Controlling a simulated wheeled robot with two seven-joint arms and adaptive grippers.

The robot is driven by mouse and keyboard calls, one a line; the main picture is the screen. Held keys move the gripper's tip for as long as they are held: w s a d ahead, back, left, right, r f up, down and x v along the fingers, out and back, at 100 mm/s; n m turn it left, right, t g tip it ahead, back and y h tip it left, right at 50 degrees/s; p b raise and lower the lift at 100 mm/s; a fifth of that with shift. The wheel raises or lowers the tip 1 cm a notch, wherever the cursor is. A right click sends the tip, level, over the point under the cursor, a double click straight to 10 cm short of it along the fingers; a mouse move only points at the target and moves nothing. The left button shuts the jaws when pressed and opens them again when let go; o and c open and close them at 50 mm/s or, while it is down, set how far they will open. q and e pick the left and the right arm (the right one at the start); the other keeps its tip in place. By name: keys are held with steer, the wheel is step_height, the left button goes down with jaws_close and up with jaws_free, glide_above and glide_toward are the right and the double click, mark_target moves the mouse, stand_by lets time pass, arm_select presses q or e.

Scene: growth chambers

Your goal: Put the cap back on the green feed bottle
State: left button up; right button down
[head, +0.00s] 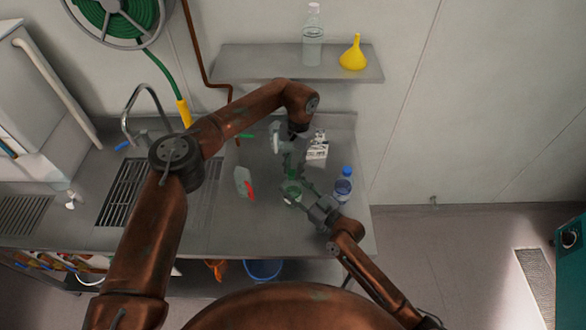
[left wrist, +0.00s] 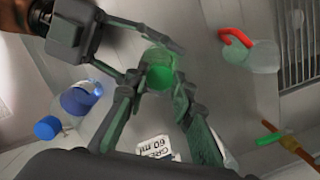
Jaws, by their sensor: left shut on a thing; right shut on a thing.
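The green feed bottle (head: 292,192) stands on the steel counter, mostly covered by my grippers. My right gripper (head: 304,192) is shut on it from the right and front. My left gripper (head: 289,170) reaches down from above and behind. In the left wrist view, a green round piece (left wrist: 158,76) lies between the left fingertips (left wrist: 160,82), with the right fingers beside it at the upper left. The left gripper is shut on a green thing that looks like the cap. I cannot tell whether cap and bottle touch, as the fingers hide the join.
A white printed card (head: 317,150) is behind. The sink (head: 122,190) is at the left. A shelf (head: 260,64) holds a yellow funnel (head: 353,56).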

arm_select(q)
steer(key=o, duration=0.7)
steer(key=shift+r, duration=2.3)
steer(key=shift+c, duration=0.5)
